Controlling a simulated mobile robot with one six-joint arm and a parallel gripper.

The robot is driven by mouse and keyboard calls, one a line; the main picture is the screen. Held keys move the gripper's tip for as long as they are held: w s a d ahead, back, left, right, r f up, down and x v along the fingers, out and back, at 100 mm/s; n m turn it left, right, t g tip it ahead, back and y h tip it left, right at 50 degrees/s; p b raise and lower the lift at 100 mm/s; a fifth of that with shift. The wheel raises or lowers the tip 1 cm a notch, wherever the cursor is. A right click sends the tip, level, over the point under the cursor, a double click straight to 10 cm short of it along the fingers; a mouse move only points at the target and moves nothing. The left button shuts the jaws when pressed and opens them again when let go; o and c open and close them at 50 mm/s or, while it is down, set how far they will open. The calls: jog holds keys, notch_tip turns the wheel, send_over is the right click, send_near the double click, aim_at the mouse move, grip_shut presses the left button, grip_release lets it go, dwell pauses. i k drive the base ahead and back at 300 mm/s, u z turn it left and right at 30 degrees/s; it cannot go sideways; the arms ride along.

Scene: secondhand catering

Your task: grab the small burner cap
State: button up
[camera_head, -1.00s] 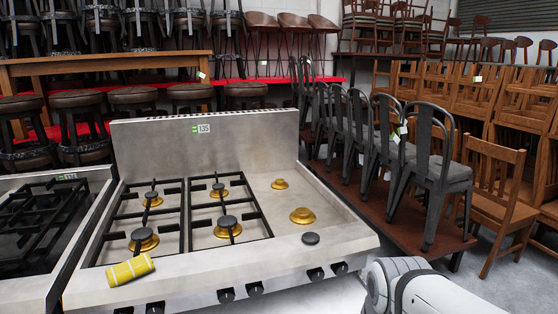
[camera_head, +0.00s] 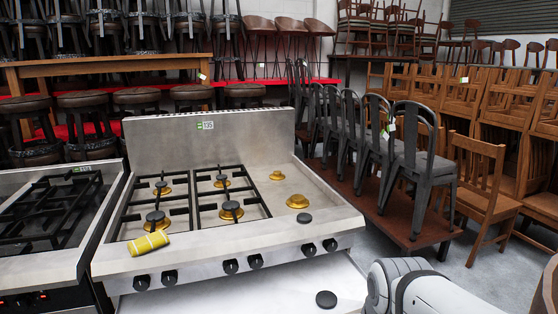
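A loose round dark burner cap (camera_head: 304,217) lies flat on the front right of the steel cooktop (camera_head: 270,232). It is just in front of the larger bare brass burner (camera_head: 298,201). A smaller bare brass burner (camera_head: 277,175) is behind that. The other burners carry dark caps, such as the small back one (camera_head: 222,178) and the large front one (camera_head: 231,207), under black grates. My gripper is out of view; only a white rounded part of my arm shows at the bottom right, apart from the stove.
Knobs (camera_head: 256,261) line the front. A dark disc (camera_head: 326,299) sits on a pale surface below. Another stove (camera_head: 45,220) stands left; metal chairs (camera_head: 415,165) stand on a low platform at right.

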aim_at(305, 217)
jog(key=z, duration=0.05)
jog(key=k, duration=0.25)
jog(key=z, duration=0.6)
jog(key=i, duration=1.3)
jog(key=u, duration=0.2)
